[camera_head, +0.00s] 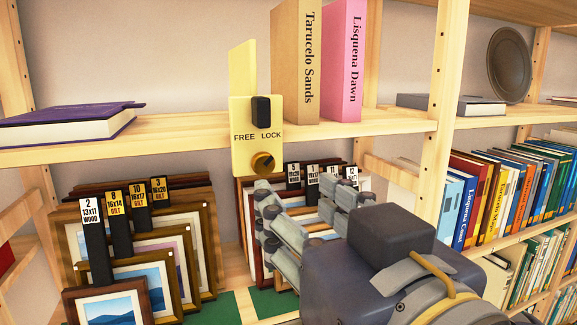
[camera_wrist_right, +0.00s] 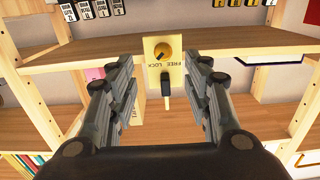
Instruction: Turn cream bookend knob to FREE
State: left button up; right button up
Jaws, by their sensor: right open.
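The cream bookend (camera_head: 242,75) is a tall upright plate on the shelf, with a front panel hanging over the shelf edge. The panel carries the words FREE at left and LOCK at right, a black upright lever (camera_head: 261,110) and a round orange-brown knob (camera_head: 263,162) below. The knob's dark mark appears to point up and right, toward LOCK. The knob also shows in the right wrist view (camera_wrist_right: 162,53), upside down between the fingers. My right gripper (camera_head: 302,192) is open and empty, just below and right of the knob, apart from it. My left gripper is not in view.
Tan and pink books (camera_head: 343,60) stand right of the bookend. A purple book (camera_head: 68,120) lies at left. Framed prints with labelled dividers (camera_head: 95,245) fill the bay below, close around my right gripper. A shelf post (camera_head: 440,70) stands at right.

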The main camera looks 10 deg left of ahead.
aim_at(265, 166)
jog(key=p+x, duration=0.2)
jog(key=x, duration=0.1)
jog(key=p+x, duration=0.6)
jog(key=shift+w+a+r, duration=0.15)
jog(key=shift+a+r, duration=0.1)
jog(key=shift+r, duration=0.05)
jog(key=shift+w+a, duration=0.35)
jog(key=shift+a, duration=0.05)
jog(key=c, duration=1)
